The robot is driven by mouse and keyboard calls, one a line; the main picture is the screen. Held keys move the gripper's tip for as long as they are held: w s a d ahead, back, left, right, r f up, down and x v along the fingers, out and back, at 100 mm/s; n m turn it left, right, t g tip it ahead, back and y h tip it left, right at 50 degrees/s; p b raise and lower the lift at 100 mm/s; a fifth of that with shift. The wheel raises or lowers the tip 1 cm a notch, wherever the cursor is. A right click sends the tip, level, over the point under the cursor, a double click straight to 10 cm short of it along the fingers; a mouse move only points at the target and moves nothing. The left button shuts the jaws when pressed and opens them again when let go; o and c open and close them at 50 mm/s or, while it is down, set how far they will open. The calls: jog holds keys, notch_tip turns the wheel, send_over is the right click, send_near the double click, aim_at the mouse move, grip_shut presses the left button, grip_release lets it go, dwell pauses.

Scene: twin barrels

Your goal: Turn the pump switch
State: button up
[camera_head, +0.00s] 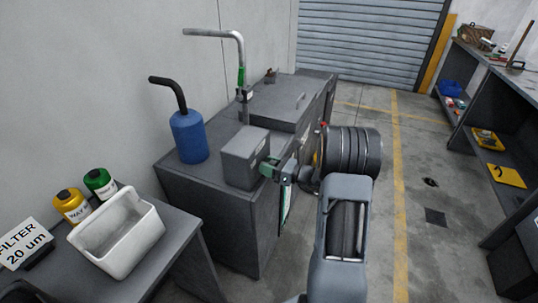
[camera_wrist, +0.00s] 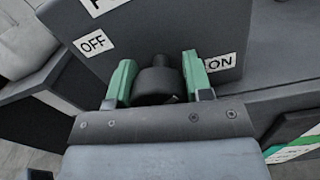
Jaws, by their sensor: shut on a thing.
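The pump switch is a dark round knob (camera_wrist: 157,82) on the front of a grey box, between an OFF label (camera_wrist: 93,43) and an ON label (camera_wrist: 220,62) in the wrist view. My gripper (camera_wrist: 158,80) has its green fingers on both sides of the knob and is shut on it. The knob's raised end points up and slightly right in that view. In the head view the grey switch box (camera_head: 243,160) sits on the cabinet, and my gripper (camera_head: 268,168) is at its right face. The knob is hidden there.
A blue bottle (camera_head: 188,137) and a bent grey pipe (camera_head: 241,70) stand on the dark cabinet (camera_head: 212,205). A white bin (camera_head: 117,232), yellow bottle (camera_head: 71,206) and green bottle (camera_head: 99,183) are on the left bench. Open floor (camera_head: 375,125) lies to the right.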

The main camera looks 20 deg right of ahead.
jog(key=m+p, duration=0.1)
jog(key=p, duration=0.1)
jog(key=m+p, duration=0.2)
jog(key=shift+r+m, duration=0.3)
jog(key=shift+r, duration=0.05)
jog(key=m+p, duration=0.3)
jog(key=shift+f, duration=0.2)
jog(key=shift+m+p, duration=0.3)
jog(key=o, duration=0.9)
jog(key=shift+f, duration=0.1)
jog(key=shift+o, duration=0.2)
jog(key=v, duration=1.3)
jog(key=shift+s, duration=0.45)
jog(key=shift+d, duration=0.15)
